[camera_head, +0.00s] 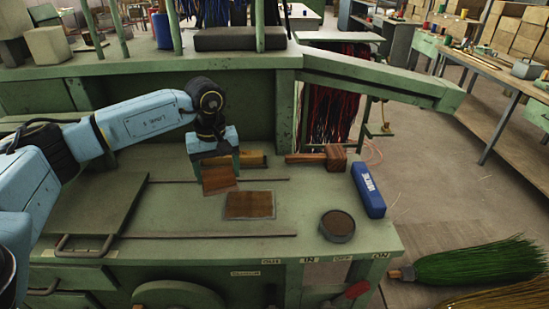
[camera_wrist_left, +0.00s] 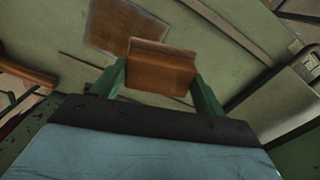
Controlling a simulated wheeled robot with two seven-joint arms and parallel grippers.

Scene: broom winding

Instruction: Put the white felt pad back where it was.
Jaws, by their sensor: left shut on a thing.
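My left gripper (camera_head: 220,168) is shut on a flat brown, wood-like piece (camera_head: 218,180) and holds it tilted over the green bench. In the left wrist view the brown piece (camera_wrist_left: 160,72) sits between the two green fingers of the left gripper (camera_wrist_left: 160,85). A brown rectangular patch with a thin grey edge (camera_head: 250,205) lies on the bench just in front and to the right of it; whether it is a plate or a recess I cannot tell. I see no white felt pad. My right gripper is in neither view.
On the green bench (camera_head: 180,215), a wooden mallet (camera_head: 336,157), a blue box (camera_head: 368,190) and a round dark tin (camera_head: 337,226) stand to the right. A yellowish wooden piece (camera_head: 254,160) lies behind my gripper. A green broom (camera_head: 470,262) lies beyond the right edge.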

